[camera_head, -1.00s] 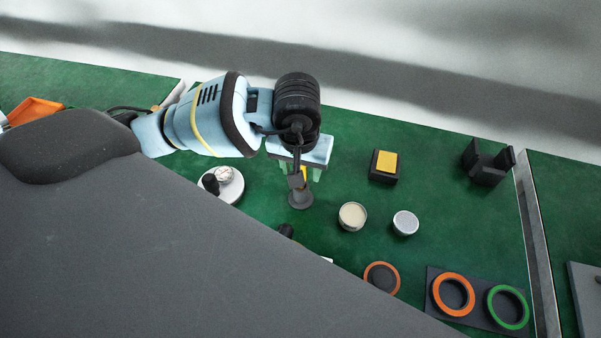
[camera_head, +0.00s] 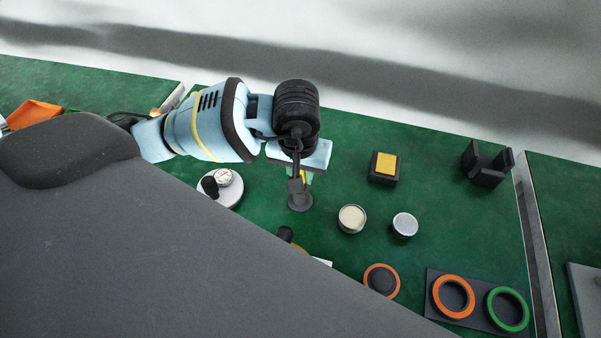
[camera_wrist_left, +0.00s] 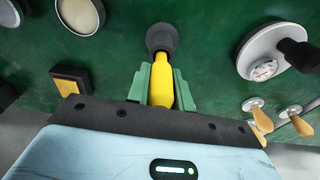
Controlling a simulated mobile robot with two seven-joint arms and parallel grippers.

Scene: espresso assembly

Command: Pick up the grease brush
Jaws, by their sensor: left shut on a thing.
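The grease brush has a yellow handle (camera_wrist_left: 161,88), seen in the left wrist view between the two green fingers of my left gripper (camera_wrist_left: 160,83). The fingers are shut on the handle. In the wrist view the handle's far end meets a dark round holder (camera_wrist_left: 162,38). In the head view my left gripper (camera_head: 303,175) is over the dark holder (camera_head: 300,198), and only a sliver of yellow shows; my wrist hides most of the brush. The bristles cannot be seen. My right gripper is in neither view.
A cream-filled round tin (camera_head: 352,218) and a silver-topped cup (camera_head: 405,224) stand right of the holder. A white disc with a gauge (camera_head: 228,190) is to its left. A black block with a yellow top (camera_head: 384,167) and a black cradle (camera_head: 487,163) stand farther right. Green table between is clear.

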